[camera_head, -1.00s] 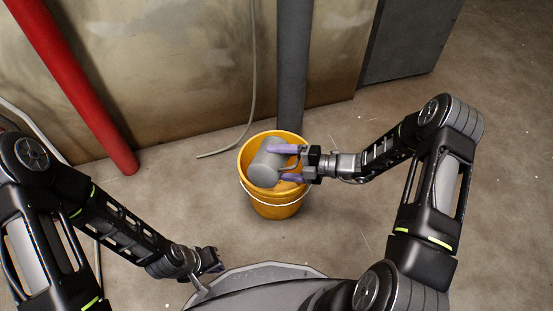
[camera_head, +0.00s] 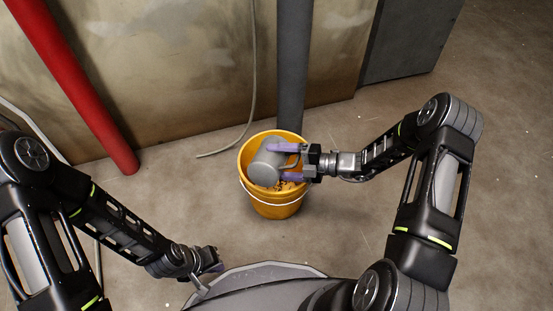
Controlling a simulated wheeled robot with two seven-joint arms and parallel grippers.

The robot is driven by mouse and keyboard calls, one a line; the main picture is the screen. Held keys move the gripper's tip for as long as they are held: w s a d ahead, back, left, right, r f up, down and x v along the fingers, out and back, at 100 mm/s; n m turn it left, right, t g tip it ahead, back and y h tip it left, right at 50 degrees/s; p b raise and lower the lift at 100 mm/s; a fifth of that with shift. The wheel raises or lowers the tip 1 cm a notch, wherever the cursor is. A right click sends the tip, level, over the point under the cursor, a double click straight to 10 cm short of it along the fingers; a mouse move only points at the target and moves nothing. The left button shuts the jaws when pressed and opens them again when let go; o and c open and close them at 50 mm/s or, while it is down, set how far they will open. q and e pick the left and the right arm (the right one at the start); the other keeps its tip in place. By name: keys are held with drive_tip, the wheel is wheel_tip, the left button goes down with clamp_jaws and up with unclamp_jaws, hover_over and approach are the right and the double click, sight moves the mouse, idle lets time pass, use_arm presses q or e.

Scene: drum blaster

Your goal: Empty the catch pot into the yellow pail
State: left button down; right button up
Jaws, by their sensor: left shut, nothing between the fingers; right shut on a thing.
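The yellow pail (camera_head: 272,209) stands upright on the floor in the middle of the head view. The grey catch pot (camera_head: 266,163) is tipped over inside the pail's mouth, its closed end toward the left and front. My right gripper (camera_head: 288,161) is shut on the catch pot at its right side, over the pail. Dark bits show in the pail under the pot's right end; the pot hides most of the inside.
A dark upright post (camera_head: 293,70) stands just behind the pail. A red pipe (camera_head: 75,85) leans at the left, and a thin hose (camera_head: 248,100) hangs along the stained wall. The grey drum-like rim (camera_head: 262,274) is at the bottom. The floor around the pail is clear.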

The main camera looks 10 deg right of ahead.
drive_tip(key=shift+s+a+f, duration=0.1)
idle(0.3)
drive_tip(key=f+n+b, duration=0.1)
drive_tip(key=b, duration=0.1)
drive_tip(key=s+f+n+b, duration=0.1)
drive_tip(key=shift+s+a+f+t+h+b, duration=0.2)
drive_tip(key=shift+a+t+h+b, duration=0.1)
drive_tip(key=shift+a+t+b, duration=0.1)
drive_tip(key=shift+r+n+p, duration=0.35)
drive_tip(key=shift+r+n, duration=0.05)
drive_tip(key=shift+r, duration=0.2)
drive_tip(key=shift+s+a, duration=0.1)
